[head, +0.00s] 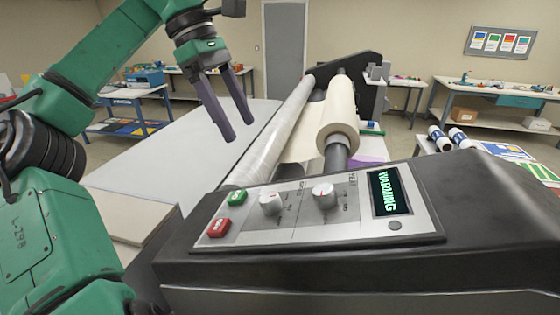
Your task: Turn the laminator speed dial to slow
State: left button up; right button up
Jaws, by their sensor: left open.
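The laminator (480,225) fills the lower right, with a tilted control panel (330,232) at its near left end. The panel has two pale round knobs, a left knob (270,204) and a right knob (323,196). A green button (237,197), a red button (219,228) and a display (390,192) reading "WARMING" are also there. My left gripper (239,130) is open and empty, fingers pointing down, above and behind the panel, touching nothing. My right gripper is out of view.
A clear film roller (272,138) and a cream roll (341,115) lie behind the panel. A pale flat table (160,145) extends left of them. The space above the knobs is free.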

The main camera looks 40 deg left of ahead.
pick_arm(q)
send_near(267, 197)
jog(key=d+f, duration=0.1)
jog(key=x, duration=0.4)
jog(key=w+a+x, duration=0.1)
jog(key=x, duration=0.2)
jog(key=shift+f, duration=0.15)
jog(key=shift+s+d+f, duration=0.1)
jog(key=shift+s+d, duration=0.25)
jog(key=shift+s, duration=0.15)
jog(key=c, duration=0.4)
jog(key=shift+w+a, duration=0.15)
jog(key=shift+w, duration=0.05)
grip_shut()
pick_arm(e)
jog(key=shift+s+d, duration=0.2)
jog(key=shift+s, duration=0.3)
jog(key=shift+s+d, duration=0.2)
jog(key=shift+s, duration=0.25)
